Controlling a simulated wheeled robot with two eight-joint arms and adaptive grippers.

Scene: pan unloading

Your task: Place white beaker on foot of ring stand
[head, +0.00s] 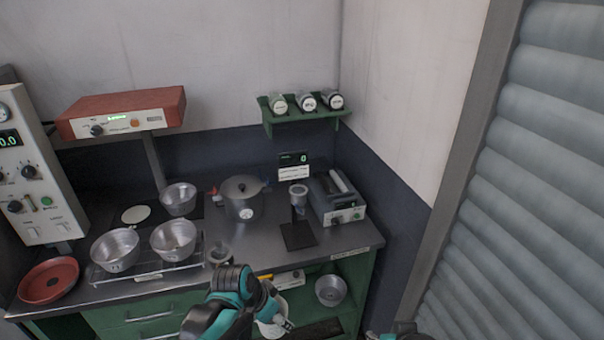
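The ring stand rises at the right part of the counter, with a grey ring or cup (299,190) above its flat dark foot (298,236). The visible top of the foot is bare. A white rounded thing (268,329), perhaps the white beaker, shows low at the bottom edge beside my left gripper (286,322). My arm covers part of it. I cannot tell whether the fingers are shut on it. My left gripper is in front of and below the counter edge. Only a bit of my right arm shows at the bottom edge; its gripper is out of view.
A lidded grey pot (243,203) stands left of the ring stand, and a grey instrument (337,199) stands right. Metal pans (115,250) sit on a wire rack (150,268). A small dark ring-shaped item (220,255) lies near the front edge. A metal pan (331,290) is on the lower shelf.

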